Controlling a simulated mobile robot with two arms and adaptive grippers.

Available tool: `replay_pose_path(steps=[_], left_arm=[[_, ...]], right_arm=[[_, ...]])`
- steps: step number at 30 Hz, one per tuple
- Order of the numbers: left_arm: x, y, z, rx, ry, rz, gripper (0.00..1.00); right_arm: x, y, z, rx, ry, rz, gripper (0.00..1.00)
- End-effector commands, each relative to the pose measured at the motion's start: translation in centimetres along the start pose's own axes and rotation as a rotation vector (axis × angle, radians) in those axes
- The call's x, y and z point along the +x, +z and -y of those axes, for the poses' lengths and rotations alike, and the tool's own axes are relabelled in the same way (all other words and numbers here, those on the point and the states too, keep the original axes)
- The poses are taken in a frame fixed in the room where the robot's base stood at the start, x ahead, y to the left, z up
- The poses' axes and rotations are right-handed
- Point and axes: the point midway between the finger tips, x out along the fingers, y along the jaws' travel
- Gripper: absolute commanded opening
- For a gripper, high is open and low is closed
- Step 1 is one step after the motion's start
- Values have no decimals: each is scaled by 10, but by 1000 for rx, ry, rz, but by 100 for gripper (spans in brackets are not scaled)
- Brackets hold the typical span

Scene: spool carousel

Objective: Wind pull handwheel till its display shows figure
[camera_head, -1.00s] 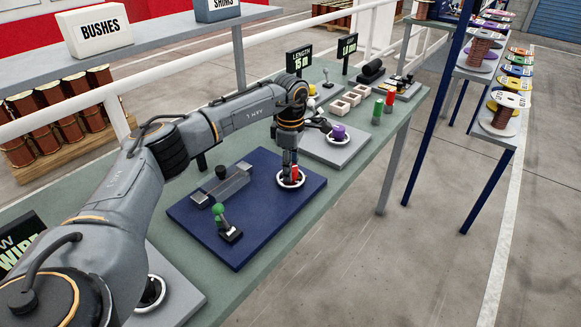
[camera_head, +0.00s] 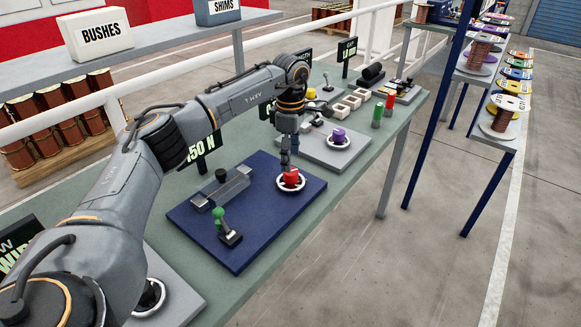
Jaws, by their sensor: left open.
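The pull handwheel is a white ring (camera_head: 281,187) with a red knob (camera_head: 291,174), on the right part of a dark blue panel (camera_head: 238,258). My left gripper (camera_head: 289,163) points down just above the red knob. It is open, its fingers small and dark here; I cannot tell whether they touch the knob. A black display (camera_head: 204,148) behind the panel shows green figures ending in "50 N"; its left edge is partly hidden by my left arm, so the first character is unclear. My right gripper is out of view.
The blue panel also bears a green-knobbed lever (camera_head: 219,213) and a grey block with a black knob (camera_head: 221,174). A grey panel with a purple-knobbed wheel (camera_head: 339,136) stands behind. Red and green cylinders (camera_head: 378,113) stand near the table's right edge.

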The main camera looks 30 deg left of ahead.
Motion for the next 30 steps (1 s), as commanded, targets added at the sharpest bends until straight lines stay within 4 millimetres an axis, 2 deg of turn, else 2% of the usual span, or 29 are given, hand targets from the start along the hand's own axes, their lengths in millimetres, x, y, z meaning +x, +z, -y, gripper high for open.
replay_pose_path(steps=[1, 6, 12, 30], left_arm=[[-13, 0, -1, 0, 4, 2, 61], [-45, 1, -1, 0, 2, 3, 61], [-64, 0, 0, 0, 0, 2, 61], [-67, 0, 0, 0, 0, 1, 61]], right_arm=[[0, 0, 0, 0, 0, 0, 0], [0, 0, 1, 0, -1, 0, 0], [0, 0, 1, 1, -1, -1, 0], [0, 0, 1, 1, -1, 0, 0]])
